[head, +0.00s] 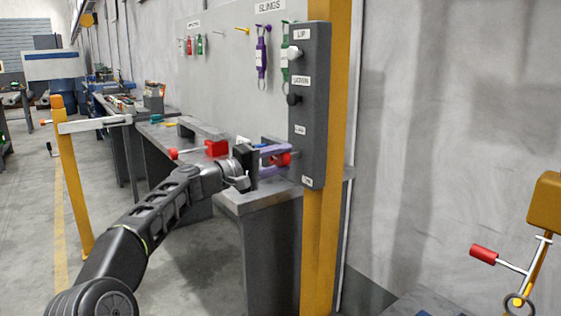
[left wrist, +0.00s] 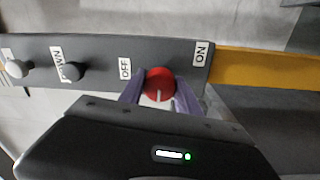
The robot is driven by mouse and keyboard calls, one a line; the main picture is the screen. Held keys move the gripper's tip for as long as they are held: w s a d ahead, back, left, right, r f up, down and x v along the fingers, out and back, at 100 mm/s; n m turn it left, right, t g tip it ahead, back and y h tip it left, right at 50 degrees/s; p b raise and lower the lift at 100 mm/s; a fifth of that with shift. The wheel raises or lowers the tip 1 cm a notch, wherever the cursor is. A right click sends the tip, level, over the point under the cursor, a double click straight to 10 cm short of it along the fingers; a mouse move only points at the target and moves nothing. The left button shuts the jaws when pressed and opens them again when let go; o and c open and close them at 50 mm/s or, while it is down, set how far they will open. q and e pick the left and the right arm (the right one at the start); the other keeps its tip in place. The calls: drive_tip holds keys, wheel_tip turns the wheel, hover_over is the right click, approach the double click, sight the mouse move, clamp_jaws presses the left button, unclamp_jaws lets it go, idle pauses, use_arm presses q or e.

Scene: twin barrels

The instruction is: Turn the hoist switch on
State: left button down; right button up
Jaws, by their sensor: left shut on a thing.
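The grey hoist control box (head: 309,112) hangs on a yellow post, with a white button near the UP label and a black button below it. Its red rotary switch (left wrist: 159,82) sits between the OFF and ON labels in the left wrist view. A short white line shows on the knob's lower part there. My left gripper (head: 279,156) has its purple fingers shut on the red switch, one on each side. In the head view the red knob (head: 283,160) is partly hidden by the fingers. My right gripper is in neither view.
The yellow post (head: 324,230) stands at the end of a grey workbench (head: 262,203) holding a red clamp-like tool (head: 215,148). Slings hang on the wall board behind. A yellow fixture with a red-handled lever (head: 485,254) is at right. The floor at left is mostly clear.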

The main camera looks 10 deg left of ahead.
use_arm(q)
drive_tip(key=shift+r, duration=0.1)
drive_tip(key=c, duration=0.9)
unclamp_jaws()
drive_tip(key=shift+s+a, duration=0.1)
drive_tip(key=shift+s+a, duration=0.15)
drive_tip(key=shift+a, duration=0.05)
drive_tip(key=b+v, duration=0.1)
drive_tip(key=v, duration=0.6)
drive_tip(key=shift+b, duration=0.35)
